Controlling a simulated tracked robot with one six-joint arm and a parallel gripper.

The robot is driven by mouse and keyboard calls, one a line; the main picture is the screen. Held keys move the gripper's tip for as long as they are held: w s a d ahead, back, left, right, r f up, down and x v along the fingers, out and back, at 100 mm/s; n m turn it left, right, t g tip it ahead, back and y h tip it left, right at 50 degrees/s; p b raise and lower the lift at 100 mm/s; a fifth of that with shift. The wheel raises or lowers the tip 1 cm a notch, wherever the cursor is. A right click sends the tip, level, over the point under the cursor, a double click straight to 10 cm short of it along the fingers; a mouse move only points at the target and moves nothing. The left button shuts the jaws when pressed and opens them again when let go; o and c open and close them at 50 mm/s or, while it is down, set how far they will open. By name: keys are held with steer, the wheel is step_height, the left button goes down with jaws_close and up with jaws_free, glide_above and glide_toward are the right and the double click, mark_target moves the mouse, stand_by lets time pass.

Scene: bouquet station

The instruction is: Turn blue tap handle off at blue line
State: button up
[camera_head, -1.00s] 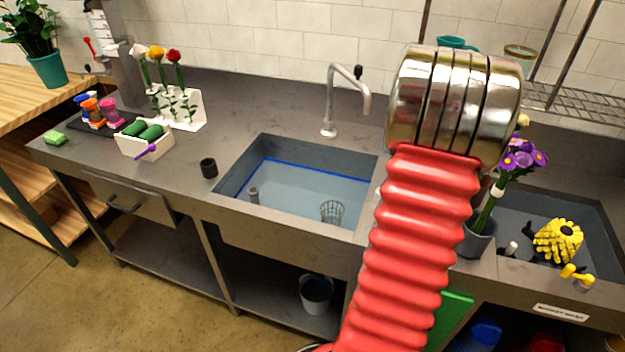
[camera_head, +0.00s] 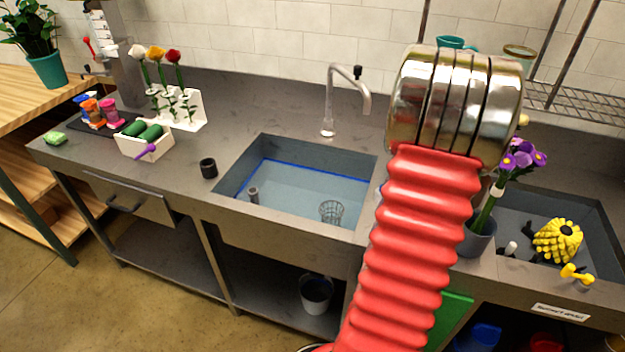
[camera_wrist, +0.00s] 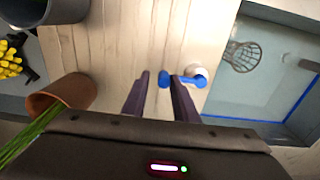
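The blue tap handle (camera_wrist: 197,80) shows in the wrist view on a white round base, with a blue knob (camera_wrist: 164,78) at its left end. My gripper (camera_wrist: 158,80) has its two dark fingers apart, one on each side of the knob. The right finger is very near the knob, and a gap shows at the left finger. I cannot tell if they touch. In the head view my arm hides the gripper and most of the handle. The blue line (camera_head: 312,169) runs around the inner walls of the sink (camera_head: 240,165), above pale blue water (camera_head: 290,190).
A grey faucet (camera_head: 330,105) stands behind the sink. A wire basket (camera_head: 331,211) is in the sink. Purple flowers stand in a grey pot (camera_head: 478,240) right of my arm. A brown pot (camera_wrist: 65,92) is close to my gripper's left. A black cup (camera_head: 208,168) stands left of the sink.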

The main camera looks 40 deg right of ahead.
steer(key=shift+w+a+f, duration=0.15)
steer(key=shift+w+f, duration=0.1)
steer(key=shift+f, duration=0.05)
steer(key=shift+r, duration=4)
